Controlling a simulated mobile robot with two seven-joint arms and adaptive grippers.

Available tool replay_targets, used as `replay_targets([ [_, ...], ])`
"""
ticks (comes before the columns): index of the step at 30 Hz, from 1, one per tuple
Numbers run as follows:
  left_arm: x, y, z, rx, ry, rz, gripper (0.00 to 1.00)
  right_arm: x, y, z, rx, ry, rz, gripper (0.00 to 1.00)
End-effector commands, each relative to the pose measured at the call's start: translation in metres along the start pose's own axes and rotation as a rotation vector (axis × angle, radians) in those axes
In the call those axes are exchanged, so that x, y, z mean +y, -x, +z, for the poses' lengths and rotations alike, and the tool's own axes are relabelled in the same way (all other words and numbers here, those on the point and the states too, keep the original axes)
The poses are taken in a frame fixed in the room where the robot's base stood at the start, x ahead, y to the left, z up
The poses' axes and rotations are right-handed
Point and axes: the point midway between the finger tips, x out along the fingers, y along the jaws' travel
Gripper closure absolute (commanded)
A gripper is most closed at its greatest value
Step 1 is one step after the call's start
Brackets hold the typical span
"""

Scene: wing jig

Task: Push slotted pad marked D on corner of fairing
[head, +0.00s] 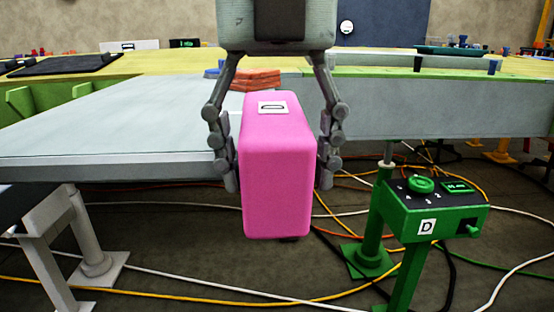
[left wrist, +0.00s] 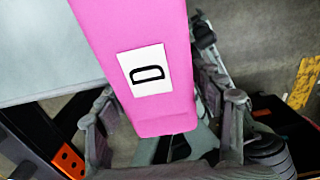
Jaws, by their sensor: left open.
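The pink pad (head: 277,180) carries a white label with a black D on its top. It stands upright at the near edge of the grey fairing (head: 120,125), where the fairing's corner is hidden behind it. Its slot is not visible, so I cannot tell how far it sits on the corner. My left gripper (head: 278,184) is open, reaching down from above with one finger on each side of the pad. In the left wrist view the pad (left wrist: 130,45) lies between the spread fingers, with the fairing (left wrist: 45,50) to its left. My right gripper is not in view.
A green control box (head: 436,208), also marked D, stands on posts at the right. White legs (head: 95,255) support the fairing side at the left. Orange-red blocks (head: 250,79) lie behind the pad. Several cables cross the floor.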

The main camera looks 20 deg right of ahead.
Motion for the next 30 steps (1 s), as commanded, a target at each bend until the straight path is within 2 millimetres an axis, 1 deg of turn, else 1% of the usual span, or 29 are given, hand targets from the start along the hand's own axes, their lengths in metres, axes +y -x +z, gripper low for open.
replay_targets([
  [1,0.002,0.004,0.004,-0.012,0.009,-0.001,0.23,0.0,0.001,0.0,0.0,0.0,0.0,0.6],
  [5,0.002,0.011,0.004,-0.013,0.01,-0.002,0.23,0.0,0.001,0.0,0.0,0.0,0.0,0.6],
  [7,0.002,0.021,0.005,-0.015,0.011,-0.001,0.23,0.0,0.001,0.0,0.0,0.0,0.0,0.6],
  [15,0.0,0.077,0.001,-0.011,0.006,-0.002,0.23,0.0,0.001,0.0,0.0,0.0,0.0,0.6],
  [18,-0.001,0.096,0.0,-0.009,0.004,-0.002,0.23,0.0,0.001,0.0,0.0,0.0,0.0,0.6],
  [21,0.0,0.109,0.0,-0.007,0.004,0.002,0.23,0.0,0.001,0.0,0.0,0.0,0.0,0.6],
  [25,-0.001,0.118,-0.001,-0.005,0.002,0.001,0.23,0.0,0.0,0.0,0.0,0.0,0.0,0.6],
  [30,-0.001,0.121,-0.001,-0.002,-0.001,0.0,0.23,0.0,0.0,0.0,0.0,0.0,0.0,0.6],
])
